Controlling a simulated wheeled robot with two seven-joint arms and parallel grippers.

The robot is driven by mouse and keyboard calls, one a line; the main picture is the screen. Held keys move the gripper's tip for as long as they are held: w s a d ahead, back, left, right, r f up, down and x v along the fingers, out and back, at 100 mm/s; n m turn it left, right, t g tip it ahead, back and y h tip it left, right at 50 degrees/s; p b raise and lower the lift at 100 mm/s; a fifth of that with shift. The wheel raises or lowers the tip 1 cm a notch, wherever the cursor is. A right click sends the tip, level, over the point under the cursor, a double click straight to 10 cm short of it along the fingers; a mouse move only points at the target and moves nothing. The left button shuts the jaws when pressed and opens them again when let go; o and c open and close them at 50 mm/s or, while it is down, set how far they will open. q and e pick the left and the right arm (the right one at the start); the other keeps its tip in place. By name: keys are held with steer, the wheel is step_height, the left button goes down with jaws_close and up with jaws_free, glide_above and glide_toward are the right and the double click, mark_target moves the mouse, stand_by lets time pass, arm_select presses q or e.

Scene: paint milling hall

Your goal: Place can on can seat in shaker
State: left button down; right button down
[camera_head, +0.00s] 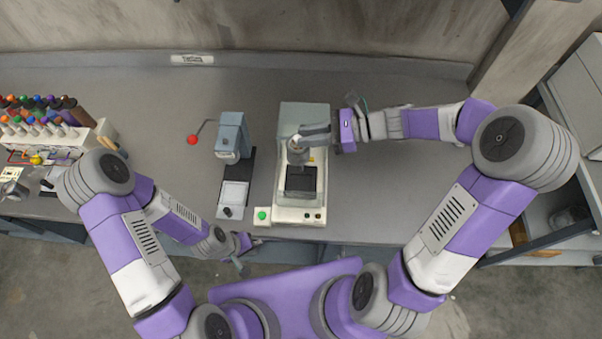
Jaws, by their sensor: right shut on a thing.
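The shaker (303,112) is a pale machine with a grey-green top, standing near the middle of the bench. A dark square can seat (302,182) shows in its front opening. My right gripper (306,137) reaches in from the right and is shut on a small grey can (297,156) in the shaker's opening. The can looks to be at the rear edge of the seat; I cannot tell whether it touches it. Fingers hide part of the can. My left gripper (241,261) hangs empty-looking at the bench's front edge, too small to read its jaws.
A grey press with a red-knobbed lever (232,136) stands just left of the shaker. A rack of several coloured-cap bottles (45,125) is at the far left. A green button (262,215) is on the shaker's front. The bench right of the shaker is clear.

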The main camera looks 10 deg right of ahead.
step_height(320, 180, down, 18)
steer(key=shift+r+b, duration=0.2)
steer(key=shift+b, duration=0.85)
steer(key=c, duration=1)
jaws_free()
steer(key=shift+r, duration=0.1)
steer(key=v, duration=1.2)
